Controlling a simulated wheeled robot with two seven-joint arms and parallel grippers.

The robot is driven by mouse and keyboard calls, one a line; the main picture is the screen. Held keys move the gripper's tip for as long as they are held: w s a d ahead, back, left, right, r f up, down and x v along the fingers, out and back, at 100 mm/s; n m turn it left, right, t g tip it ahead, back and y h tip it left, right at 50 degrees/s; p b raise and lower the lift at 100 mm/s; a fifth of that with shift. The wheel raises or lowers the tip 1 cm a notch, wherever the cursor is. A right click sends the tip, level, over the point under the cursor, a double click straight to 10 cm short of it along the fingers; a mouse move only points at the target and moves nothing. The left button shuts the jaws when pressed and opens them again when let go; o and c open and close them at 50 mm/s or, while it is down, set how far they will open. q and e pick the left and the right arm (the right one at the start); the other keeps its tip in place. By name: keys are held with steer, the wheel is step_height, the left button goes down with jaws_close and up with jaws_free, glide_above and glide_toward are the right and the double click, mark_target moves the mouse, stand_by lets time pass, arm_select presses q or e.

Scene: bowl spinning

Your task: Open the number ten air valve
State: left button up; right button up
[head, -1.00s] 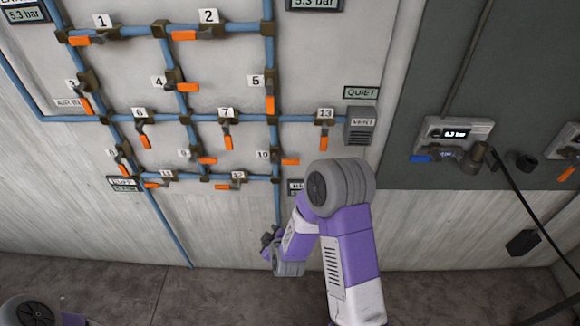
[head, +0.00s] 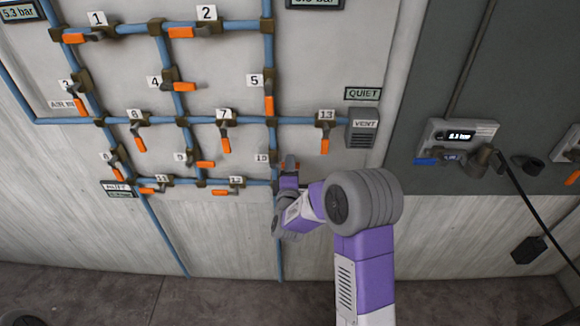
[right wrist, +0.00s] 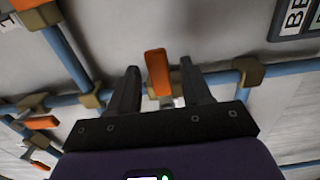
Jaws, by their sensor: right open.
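The number ten valve is on the blue pipework, beside its small label 10 (head: 262,158) in the head view. Its orange handle (head: 291,161) is partly covered by my right gripper (head: 284,174), which is up at the valve. In the right wrist view the orange handle (right wrist: 158,72) stands between the two dark fingers of my right gripper (right wrist: 160,84). The fingers are apart, with a gap on both sides of the handle. My left gripper is out of view.
The number 5 valve handle (head: 269,104) is above, and the number 13 valve handle (head: 325,146) and grey vent box (head: 362,133) are to the right. The number 12 handle (head: 221,193) is at lower left. The lower wall is mostly clear.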

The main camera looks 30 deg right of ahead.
steer(key=shift+w+d, duration=0.35)
steer(key=shift+w, duration=0.3)
jaws_close()
